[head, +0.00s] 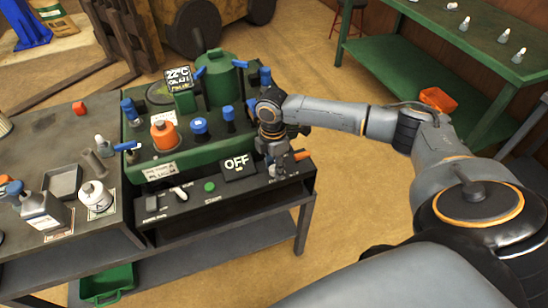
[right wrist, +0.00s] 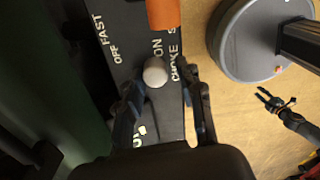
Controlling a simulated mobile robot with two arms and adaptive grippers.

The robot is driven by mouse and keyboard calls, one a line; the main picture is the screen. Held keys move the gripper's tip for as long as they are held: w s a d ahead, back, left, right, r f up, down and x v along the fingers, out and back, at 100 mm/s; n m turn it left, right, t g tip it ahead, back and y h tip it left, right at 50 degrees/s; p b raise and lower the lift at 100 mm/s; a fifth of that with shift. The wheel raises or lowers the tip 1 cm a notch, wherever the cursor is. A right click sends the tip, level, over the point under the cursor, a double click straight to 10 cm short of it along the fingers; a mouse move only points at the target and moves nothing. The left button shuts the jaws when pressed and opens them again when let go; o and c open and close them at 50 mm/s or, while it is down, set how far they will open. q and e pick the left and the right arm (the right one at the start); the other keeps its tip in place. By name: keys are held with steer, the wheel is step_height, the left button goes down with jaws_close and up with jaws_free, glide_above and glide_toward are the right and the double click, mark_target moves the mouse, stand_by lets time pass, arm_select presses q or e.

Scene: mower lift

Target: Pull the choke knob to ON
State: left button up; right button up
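The choke knob (right wrist: 155,72), a pale grey ball, stands on the black control panel beside the white ON and CHOKE lettering in the right wrist view. My right gripper (right wrist: 165,82) is open, with one finger on each side of the knob. I cannot tell whether either finger touches it. In the head view my right gripper (head: 279,167) points down at the right end of the panel (head: 180,212), and the knob is hard to make out there. My left gripper (right wrist: 273,98) shows small at the right of the wrist view, its fingers spread apart; it is outside the head view.
An orange part (right wrist: 162,12) stands close to the knob. The OFF display (head: 238,164) and a green START button (head: 209,187) lie left of my right gripper. The green machine (head: 205,150) with several caps rises behind the panel. Open floor (head: 370,200) lies to the right.

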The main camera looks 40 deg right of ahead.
mark_target(273, 168)
steer(key=shift+r, duration=0.15)
step_height(273, 168, up, 12)
steer(key=shift+w, duration=0.2)
stand_by(0.4)
stand_by(0.3)
